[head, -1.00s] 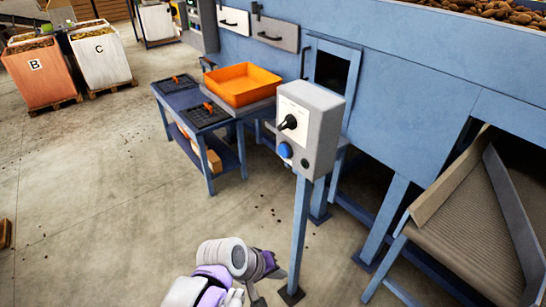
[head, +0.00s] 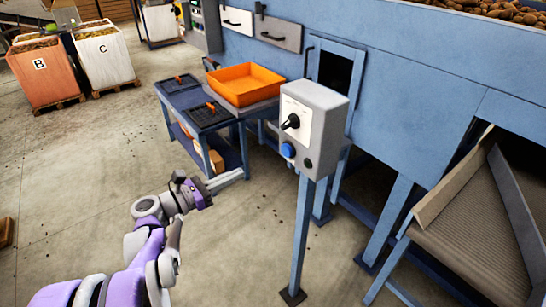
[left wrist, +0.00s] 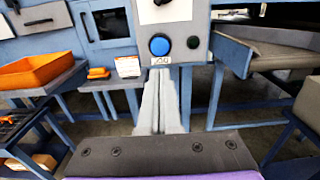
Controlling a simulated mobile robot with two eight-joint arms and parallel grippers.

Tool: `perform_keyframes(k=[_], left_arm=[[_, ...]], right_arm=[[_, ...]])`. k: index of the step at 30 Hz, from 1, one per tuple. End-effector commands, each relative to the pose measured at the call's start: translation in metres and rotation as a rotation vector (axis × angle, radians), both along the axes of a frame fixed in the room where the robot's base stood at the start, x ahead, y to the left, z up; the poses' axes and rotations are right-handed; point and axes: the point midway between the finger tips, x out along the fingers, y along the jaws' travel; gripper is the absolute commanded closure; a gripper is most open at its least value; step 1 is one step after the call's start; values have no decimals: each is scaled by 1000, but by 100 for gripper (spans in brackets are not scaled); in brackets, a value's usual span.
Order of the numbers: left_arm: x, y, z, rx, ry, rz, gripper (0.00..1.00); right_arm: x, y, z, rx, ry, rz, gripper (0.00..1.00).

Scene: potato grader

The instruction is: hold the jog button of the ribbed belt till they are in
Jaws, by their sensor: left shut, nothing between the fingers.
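The grey control box (head: 318,125) stands on a blue post, with a black rotary knob (head: 291,121) and a blue button (head: 287,150) on its face. In the left wrist view the blue button (left wrist: 159,45) has a small label under it and a dark round fitting (left wrist: 193,42) to its right. My left gripper (head: 208,192) is left of the post and lower than the box, apart from the button. Its fingers (left wrist: 160,100) are shut and empty, pointing toward the box below the button. The ribbed belt (head: 470,220) slopes down at the right. My right gripper is out of view.
A blue table (head: 228,117) with an orange tray (head: 245,84) and two dark trays stands behind my left gripper. The blue machine wall (head: 410,90) rises behind the box. Crates B (head: 40,78) and C (head: 103,60) stand far left. The front floor is clear.

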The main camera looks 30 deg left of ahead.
Motion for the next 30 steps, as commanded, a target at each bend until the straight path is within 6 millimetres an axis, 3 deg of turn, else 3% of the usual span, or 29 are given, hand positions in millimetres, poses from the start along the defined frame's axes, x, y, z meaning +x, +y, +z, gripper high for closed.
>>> perform_keyframes(k=[5, 21, 30], left_arm=[[12, -6, 1, 0, 0, -3, 100], [110, -47, 2, 2, -1, -5, 100], [129, -54, 0, 2, 0, 0, 100]], right_arm=[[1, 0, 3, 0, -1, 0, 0], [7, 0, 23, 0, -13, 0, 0], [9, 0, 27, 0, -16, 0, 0]])
